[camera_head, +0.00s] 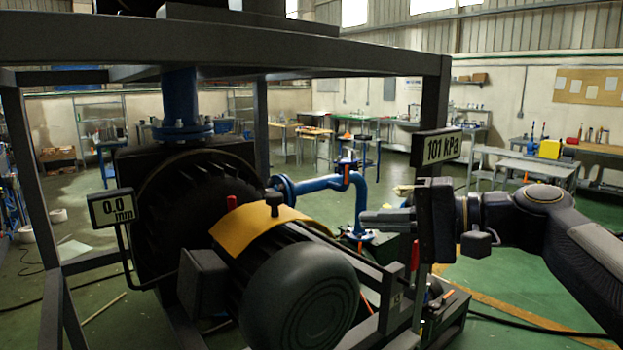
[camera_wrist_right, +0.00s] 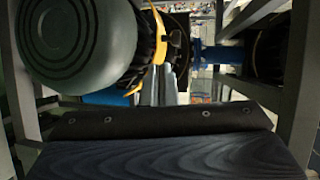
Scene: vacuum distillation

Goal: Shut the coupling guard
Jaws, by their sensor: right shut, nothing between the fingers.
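The coupling guard (camera_head: 257,228) is a curved yellow cover with a dark knob (camera_head: 273,199) on top. It lies between the grey motor (camera_head: 303,300) and the dark ribbed pump housing (camera_head: 180,210). Whether it is fully seated I cannot tell. In the right wrist view the yellow guard (camera_wrist_right: 157,52) shows edge-on beside the motor's round end. My right gripper (camera_head: 366,217) comes in from the right, its fingers pointing left, shut and empty. It is apart from the guard, to its right. Its grey fingers (camera_wrist_right: 166,72) also show in the wrist view. My left gripper is not in view.
A dark steel frame (camera_head: 436,100) surrounds the pump, with an upright near my right gripper. A blue pipe (camera_head: 330,182) runs behind the guard. Displays reading 101 kPa (camera_head: 441,148) and 0.0 (camera_head: 114,206) flank the machine. Benches stand farther back.

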